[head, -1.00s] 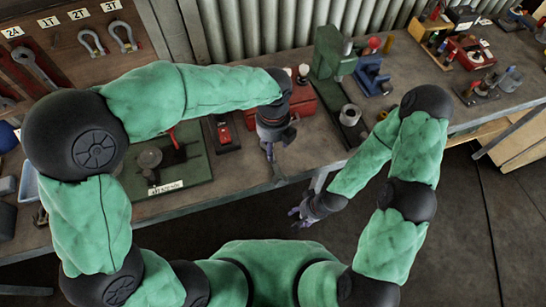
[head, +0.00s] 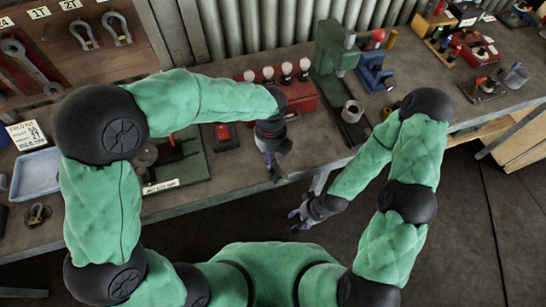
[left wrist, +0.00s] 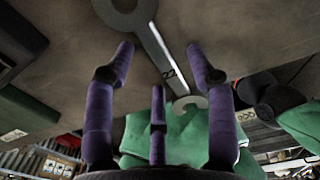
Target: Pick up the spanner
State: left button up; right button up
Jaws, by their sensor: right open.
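My right gripper (head: 300,222) is open and empty, below the bench's front edge.
The bench (head: 230,185) holds a red block with white knobs (head: 290,92), a green press (head: 335,60) and a blue vice (head: 373,75). A pale blue tray (head: 37,173) stands at left. Bench near the front middle is clear.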

pick_arm(q)
grip_shut()
jog(key=shift+r, duration=0.15)
jog(key=shift+r, duration=0.2)
notch_tip(320, 180, up, 3)
jog(key=shift+r+p, duration=0.1)
jog(key=shift+p, duration=0.55)
jog(key=s+r+p, duration=0.2)
jog(key=s+r, duration=0.2)
jog(key=s, duration=0.3)
jog(key=s+d+r+p, duration=0.1)
jog(key=s+r+p, duration=0.1)
jog(key=s+r, duration=0.3)
jog(key=shift+s, duration=0.95)
jog(key=shift+r, duration=0.2)
